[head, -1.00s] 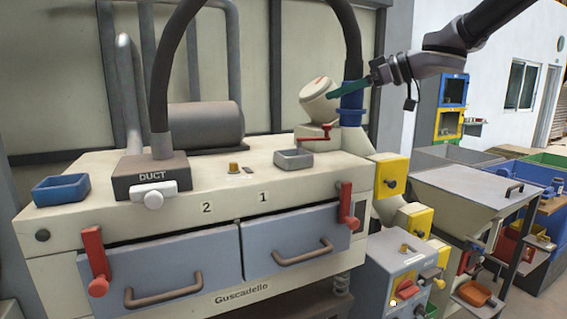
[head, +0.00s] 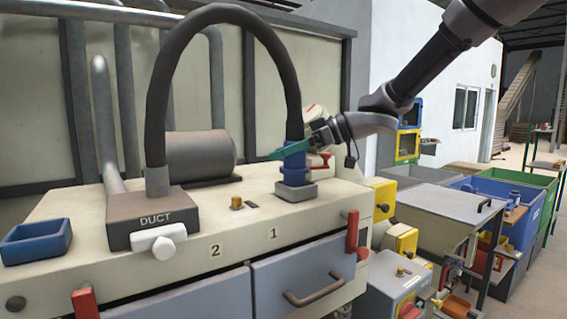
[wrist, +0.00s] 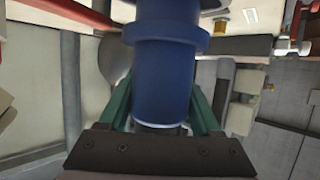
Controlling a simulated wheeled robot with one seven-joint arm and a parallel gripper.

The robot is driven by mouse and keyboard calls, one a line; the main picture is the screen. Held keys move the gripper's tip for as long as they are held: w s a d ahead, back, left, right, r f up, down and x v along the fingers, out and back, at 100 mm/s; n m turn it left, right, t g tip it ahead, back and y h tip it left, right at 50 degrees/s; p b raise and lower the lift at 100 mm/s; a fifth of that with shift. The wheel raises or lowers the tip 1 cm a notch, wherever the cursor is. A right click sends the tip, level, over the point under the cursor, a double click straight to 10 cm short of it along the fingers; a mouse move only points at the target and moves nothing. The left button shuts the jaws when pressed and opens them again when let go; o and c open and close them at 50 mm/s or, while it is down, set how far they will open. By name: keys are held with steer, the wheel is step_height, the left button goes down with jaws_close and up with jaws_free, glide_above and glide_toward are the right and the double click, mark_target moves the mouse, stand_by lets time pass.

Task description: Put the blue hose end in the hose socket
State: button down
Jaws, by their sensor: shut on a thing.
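The blue hose end (head: 294,162), at the end of a dark curved hose, is upright over the grey hose socket (head: 297,192) on the machine top. Its lower part appears to meet the socket rim; how deep it sits, I cannot tell. My gripper (head: 285,150) has teal fingers and is shut on the hose end from the right. In the wrist view the blue hose end (wrist: 163,75) fills the middle, with my gripper's (wrist: 160,105) fingers on either side. The socket cannot be made out in that view.
The hose's other end rises from the dark DUCT box (head: 150,215), which has a white knob (head: 160,243). A blue tray (head: 37,241) sits at the left. A red handle (head: 322,161) and a cream rounded part are close behind my gripper.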

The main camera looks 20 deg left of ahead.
steer(key=shift+f, duration=1.1)
steer(key=shift+f, duration=0.1)
steer(key=shift+c, duration=0.4)
jaws_free()
steer(key=shift+f, duration=0.1)
steer(key=shift+w+d+r, duration=0.1)
steer(key=shift+d+r, duration=0.2)
steer(key=v, duration=1.1)
steer(key=shift+d, duration=0.2)
